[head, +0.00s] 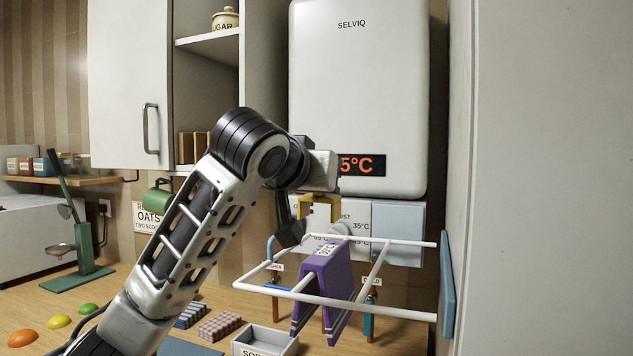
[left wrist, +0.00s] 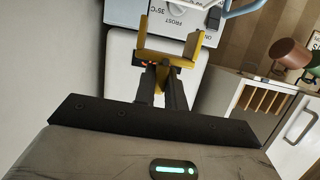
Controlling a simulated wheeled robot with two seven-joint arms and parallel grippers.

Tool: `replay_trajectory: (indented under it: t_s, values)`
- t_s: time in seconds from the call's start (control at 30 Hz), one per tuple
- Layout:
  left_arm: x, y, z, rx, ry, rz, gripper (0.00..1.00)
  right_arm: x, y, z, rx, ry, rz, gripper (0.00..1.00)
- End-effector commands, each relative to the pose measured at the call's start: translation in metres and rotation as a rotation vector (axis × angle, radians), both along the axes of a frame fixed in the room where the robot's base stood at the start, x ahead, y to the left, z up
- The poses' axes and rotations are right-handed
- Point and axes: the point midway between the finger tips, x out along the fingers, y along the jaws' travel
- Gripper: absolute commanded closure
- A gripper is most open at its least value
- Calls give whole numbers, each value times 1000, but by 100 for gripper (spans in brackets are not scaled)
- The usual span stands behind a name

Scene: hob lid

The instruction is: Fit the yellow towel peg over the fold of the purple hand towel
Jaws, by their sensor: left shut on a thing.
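The yellow towel peg (head: 320,207) is held in my left gripper (head: 312,194), above the rail and the towel in the head view. In the left wrist view the peg (left wrist: 178,59) sits between the dark fingertips (left wrist: 160,82), its two arms pointing away from the gripper. The purple hand towel (head: 335,281) hangs folded over a bar of the white rail (head: 395,310), with a small printed label on its fold. The peg is apart from the towel, above it. I cannot make out the towel in the left wrist view. My right gripper is in neither view.
A white boiler (head: 358,90) and its control panel (head: 398,222) are close behind my gripper. A tall pale panel (head: 555,180) stands at right. A grey box (head: 264,342) and sponges are on the counter below. A green mug (head: 158,198) hangs at left.

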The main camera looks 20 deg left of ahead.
Motion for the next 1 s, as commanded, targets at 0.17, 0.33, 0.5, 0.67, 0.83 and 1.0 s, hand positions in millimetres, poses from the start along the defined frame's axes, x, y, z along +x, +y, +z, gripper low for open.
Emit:
replay_trajectory:
  t_s: [0.17, 0.33, 0.5, 0.67, 0.83, 1.0]
  values:
    - [0, 0, -15, 0, 0, 0, 100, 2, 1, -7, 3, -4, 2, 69]
    - [0, 0, -29, 0, 0, 0, 100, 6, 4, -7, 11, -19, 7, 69]
    - [0, 1, -43, 0, 0, 0, 100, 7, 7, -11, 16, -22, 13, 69]
    - [0, 1, -54, 0, 0, 0, 100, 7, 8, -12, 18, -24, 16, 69]
    - [0, 1, -59, 0, -2, 0, 100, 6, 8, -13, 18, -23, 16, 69]
    - [0, 1, -59, 0, -2, 0, 100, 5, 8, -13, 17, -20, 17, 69]
